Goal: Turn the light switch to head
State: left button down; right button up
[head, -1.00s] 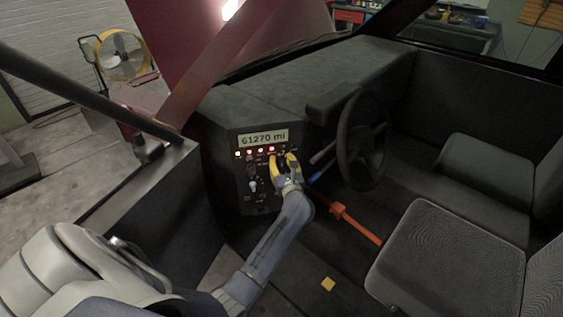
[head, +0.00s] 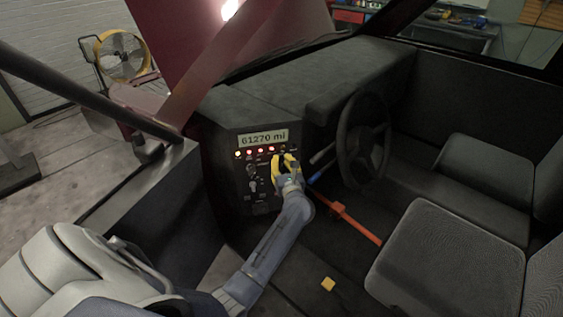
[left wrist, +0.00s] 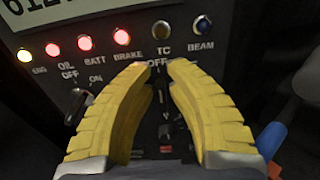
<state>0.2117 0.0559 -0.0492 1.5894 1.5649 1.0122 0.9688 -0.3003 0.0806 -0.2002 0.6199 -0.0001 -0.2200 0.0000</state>
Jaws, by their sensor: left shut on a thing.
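My left gripper (head: 284,157) reaches from the left to the dash panel (head: 225,180). Its yellow fingers straddle the dark light switch (left wrist: 163,100), below the TC lamp and beside an OFF label in the left wrist view. My right gripper is not in view.
A second toggle (left wrist: 76,104) with OFF and ON labels sits left of the fingers. Warning lamps line the panel under the mileage display (head: 263,138). The steering wheel (head: 362,140) and an orange lever (head: 355,222) stand to the right.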

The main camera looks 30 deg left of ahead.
pick_arm(q)
jog(key=m, duration=0.4)
jog(key=shift+w+d+f+m, duration=0.1)
jog(key=shift+w+d+m, duration=0.1)
jog(key=shift+w+m, duration=0.1)
jog(key=m, duration=0.3)
jog(key=shift+w+d+f+m, duration=0.2)
jog(key=shift+m, duration=0.1)
jog(key=m, duration=0.3)
jog(key=shift+w+d+f, duration=0.15)
jog(key=shift+f, duration=0.1)
jog(key=shift+f+m, duration=0.15)
jog(key=shift+m, duration=0.9)
jog(key=shift+f+m, duration=0.15)
jog(key=shift+m, duration=0.9)
jog(key=c, duration=1.5)
grip_release()
jog(key=shift+s+d+f, duration=0.1)
jog(key=shift+s+d, duration=0.15)
jog(key=shift+d, duration=0.2)
jog(key=v, duration=1.1)
